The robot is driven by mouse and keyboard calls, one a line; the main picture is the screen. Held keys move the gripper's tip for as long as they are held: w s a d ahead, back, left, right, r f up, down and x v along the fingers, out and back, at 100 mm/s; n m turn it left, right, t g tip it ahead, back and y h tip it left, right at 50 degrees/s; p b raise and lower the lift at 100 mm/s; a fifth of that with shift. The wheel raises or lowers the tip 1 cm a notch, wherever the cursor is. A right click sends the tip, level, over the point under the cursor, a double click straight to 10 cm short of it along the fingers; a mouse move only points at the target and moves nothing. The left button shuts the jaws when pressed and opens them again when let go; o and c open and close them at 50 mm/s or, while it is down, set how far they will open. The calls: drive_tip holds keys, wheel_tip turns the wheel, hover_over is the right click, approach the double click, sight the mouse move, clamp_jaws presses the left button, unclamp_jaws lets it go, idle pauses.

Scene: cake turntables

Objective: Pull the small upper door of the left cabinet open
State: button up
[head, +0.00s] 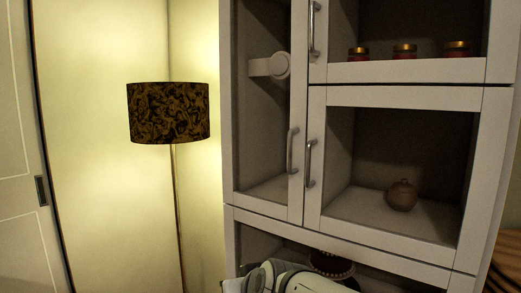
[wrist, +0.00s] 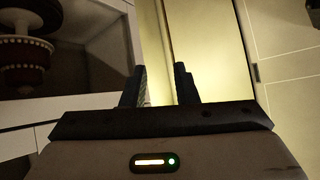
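A light-framed cabinet (head: 232,215) with glass-like fronts fills the right of the head view. Its upper right door (head: 400,72) is cut off by the top edge; a vertical metal handle (head: 314,30) sits on its left side. Below it is another door (head: 312,215) with its own handle (head: 310,163). A tall narrow door with a handle (head: 292,152) is on the left. These doors look shut. My gripper (wrist: 158,68) shows two dark fingers apart with nothing between them in the wrist view. In the head view only part of my arm shows, low before the cabinet.
Jars (head: 405,51) and a brown pot (head: 402,195) stand inside. A dark red stand (head: 331,263) is in the lower compartment, also visible in the wrist view (wrist: 25,52). A floor lamp (head: 168,112) stands left of the cabinet. A panelled door (head: 18,150) is farther left.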

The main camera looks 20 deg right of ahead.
drive_tip(key=w+d+r+t+p, duration=0.1)
drive_tip(key=w+r+t, duration=0.25)
drive_tip(key=r, duration=0.35)
drive_tip(key=m+h+p, duration=0.6)
drive_tip(key=m+h, duration=0.3)
drive_tip(key=h, duration=0.5)
approach(307, 163)
drive_tip(key=x, duration=0.4)
drive_tip(key=shift+y, duration=0.3)
drive_tip(key=x, duration=0.6)
drive_tip(key=shift+w+d+r+p, duration=0.1)
drive_tip(key=shift+w+d+p, duration=0.1)
drive_tip(key=shift+d+p, duration=0.15)
drive_tip(key=shift+a, duration=0.1)
clamp_jaws()
